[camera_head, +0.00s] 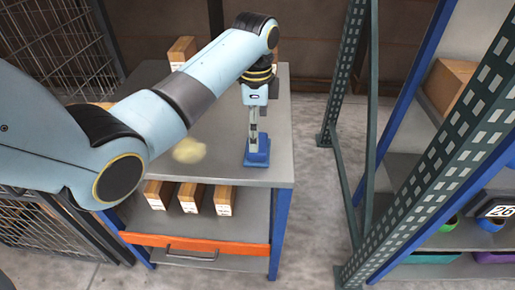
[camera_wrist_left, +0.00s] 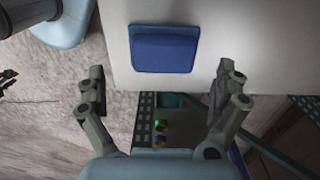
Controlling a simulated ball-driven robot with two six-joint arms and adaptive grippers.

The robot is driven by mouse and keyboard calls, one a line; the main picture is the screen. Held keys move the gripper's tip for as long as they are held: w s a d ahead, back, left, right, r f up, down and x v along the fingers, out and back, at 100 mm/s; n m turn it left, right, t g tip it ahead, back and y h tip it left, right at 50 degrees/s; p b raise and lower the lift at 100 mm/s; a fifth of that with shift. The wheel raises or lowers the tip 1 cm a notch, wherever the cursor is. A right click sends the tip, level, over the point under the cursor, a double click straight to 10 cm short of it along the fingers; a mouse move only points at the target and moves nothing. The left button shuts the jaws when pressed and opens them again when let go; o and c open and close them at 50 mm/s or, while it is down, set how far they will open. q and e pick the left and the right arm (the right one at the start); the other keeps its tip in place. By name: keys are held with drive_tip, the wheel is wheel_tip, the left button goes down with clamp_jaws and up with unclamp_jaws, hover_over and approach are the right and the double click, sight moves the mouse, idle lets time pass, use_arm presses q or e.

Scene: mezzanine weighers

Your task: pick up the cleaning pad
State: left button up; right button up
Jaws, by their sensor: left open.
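A blue pad (camera_head: 257,158), which looks like the cleaning pad, lies on the grey top of the cart near its right front corner. In the left wrist view the blue pad (camera_wrist_left: 165,50) is a flat, rounded rectangle near the table edge. My left gripper (camera_head: 254,130) points down just above or at the pad and partly covers it. In the wrist view the left gripper (camera_wrist_left: 160,85) is open, its fingers wide apart with nothing between them. Whether it touches the pad I cannot tell.
A cardboard box (camera_head: 182,50) stands at the back. Several small boxes (camera_head: 190,197) sit on the shelf below. A green rack post (camera_head: 348,75) stands to the right.

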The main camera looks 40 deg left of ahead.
use_arm(q)
drive_tip(key=f, duration=0.5)
drive_tip(key=shift+w+f, duration=0.3)
drive_tip(key=shift+f, duration=0.05)
drive_tip(key=c, duration=1.1)
drive_tip(key=shift+r, duration=0.2)
drive_tip(key=shift+r, duration=0.3)
drive_tip(key=r, duration=0.2)
drive_tip(key=d+r, duration=0.1)
drive_tip(key=shift+w+r, duration=0.25)
drive_tip(key=shift+r, duration=0.15)
drive_tip(key=w+d+r+b, duration=0.1)
drive_tip(key=w+d+r, duration=0.3)
drive_tip(key=d, duration=0.6)
wheel_tip(320, 180, up, 2)
drive_tip(key=shift+r, duration=0.15)
drive_tip(key=shift+a, duration=0.1)
